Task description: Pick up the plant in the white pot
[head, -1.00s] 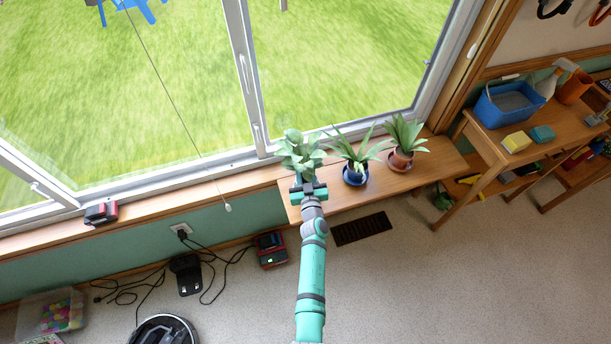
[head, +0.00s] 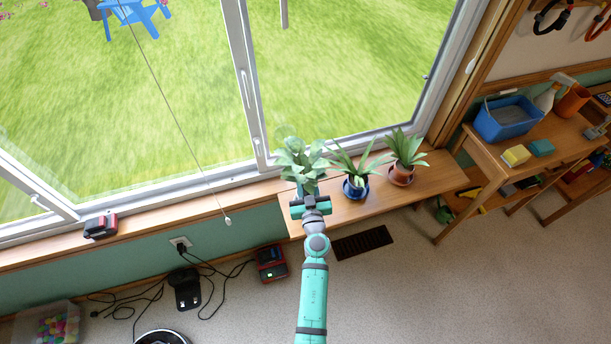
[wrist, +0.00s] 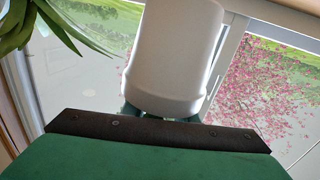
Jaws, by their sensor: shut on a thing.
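The leafy grey-green plant (head: 300,160) is at the left end of the wooden bench, by the window, in the head view. Its pot is mostly hidden behind my gripper (head: 311,200) there. In the wrist view the smooth white pot (wrist: 174,55) fills the upper middle, right in front of my gripper (wrist: 160,112). My gripper is shut on the white pot; the fingertips are largely hidden. I cannot tell clearly how far the pot is above the bench.
A spiky plant in a blue pot (head: 355,187) stands close on the right, its leaves near the held plant. Another in a terracotta pot (head: 401,175) stands further right on the bench (head: 430,185). The window (head: 250,90) is just behind. A dark floor vent (head: 362,244) lies below.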

